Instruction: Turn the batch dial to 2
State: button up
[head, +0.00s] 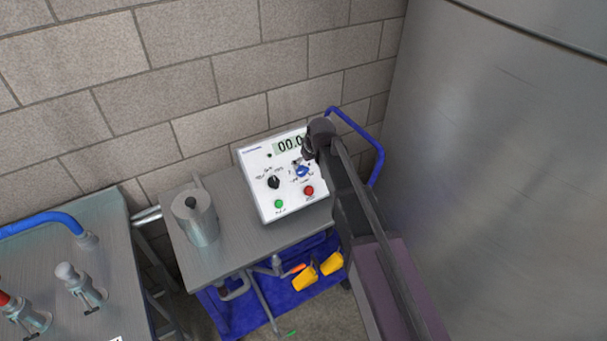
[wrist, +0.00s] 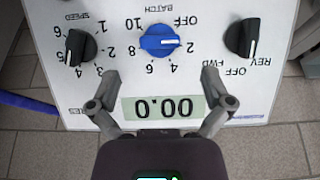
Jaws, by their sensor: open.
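The batch dial (wrist: 159,40) is a blue knob on a white control panel (head: 262,185), below the display. It also shows in the head view (head: 302,171). In the wrist view, where the panel is upside down, its white mark points right, close to the 2 and below OFF. My gripper (wrist: 164,80) is open and empty, its fingers spread wide on the display side of the dial. The fingers appear apart from the dial. In the head view my gripper (head: 312,145) is over the panel's upper right, and my arm hides the panel's right edge.
Black speed (wrist: 80,47) and direction (wrist: 242,38) knobs flank the dial. Green (head: 278,204) and red (head: 308,190) buttons are lower on the panel. A metal canister (head: 196,218) stands left on the cart. A blue rail (head: 362,135) and a steel tank (head: 500,150) are to the right.

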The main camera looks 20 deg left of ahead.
aim_at(303, 170)
jog(key=shift+b+x, duration=2.05)
jog(key=shift+x, duration=0.5)
jog(key=c, duration=1.1)
